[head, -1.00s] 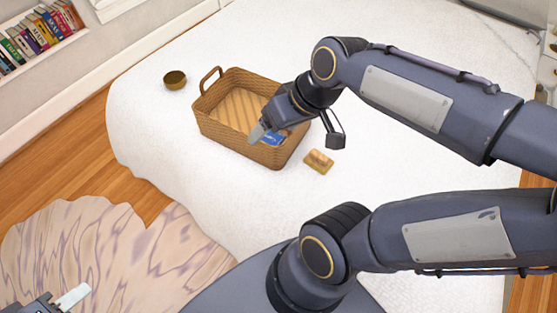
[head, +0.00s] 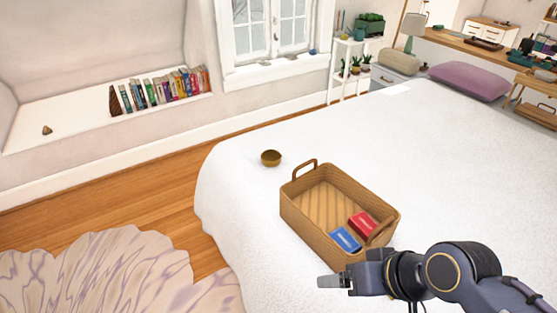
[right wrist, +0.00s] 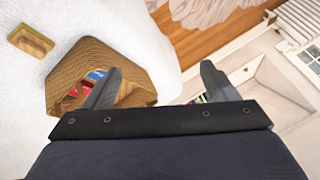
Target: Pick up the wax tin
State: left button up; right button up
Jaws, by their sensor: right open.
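A round brown-gold vessel (head: 271,158) stands on the white bed beyond the basket's far left side. A small flat tan-gold block (right wrist: 30,41) lies on the bed in the right wrist view; my arm hides its place in the head view. I cannot tell for certain which of the two is the wax tin. My right gripper (head: 330,282) is at the near edge of the basket in the head view, fingers toward the left. In the right wrist view its fingers (right wrist: 160,85) are apart with nothing between them. My left gripper is out of view.
A wicker basket (head: 300,226) with upright handles sits on the bed (head: 380,140), holding a blue box (head: 344,239) and a red box (head: 362,223). It is close beside my right fingers. The bed around the round vessel is clear. A patterned rug (head: 110,270) lies lower left.

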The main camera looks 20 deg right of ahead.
aim_at(270, 158)
jog(key=i+j+z, duration=0.4)
jog(key=i+j, duration=0.4)
jog(key=i, duration=0.2)
jog(key=i+j+z, duration=0.4)
jog(key=i+j, duration=0.5)
jog(key=j, duration=0.15)
